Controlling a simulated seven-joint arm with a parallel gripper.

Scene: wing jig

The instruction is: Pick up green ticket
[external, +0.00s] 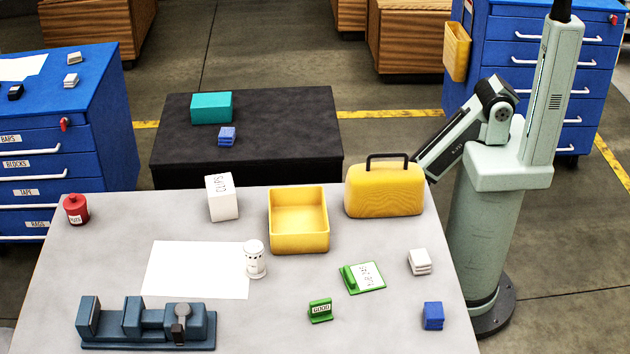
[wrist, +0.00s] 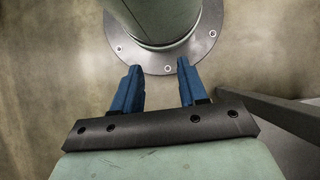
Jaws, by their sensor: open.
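Two green things lie on the grey table in the external view. One is a small green block with a white lettered label (external: 320,311), near the front. The other is a flat green piece with a raised end and a white lettered face (external: 376,287), a little behind and right of it. I cannot tell for sure which one is the ticket. My gripper (wrist: 157,70) shows two blue fingers apart with nothing between them, above the floor by my own base. In the external view my gripper is hidden behind the yellow case. Neither green thing is in the wrist view.
Space around the green things is clear.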

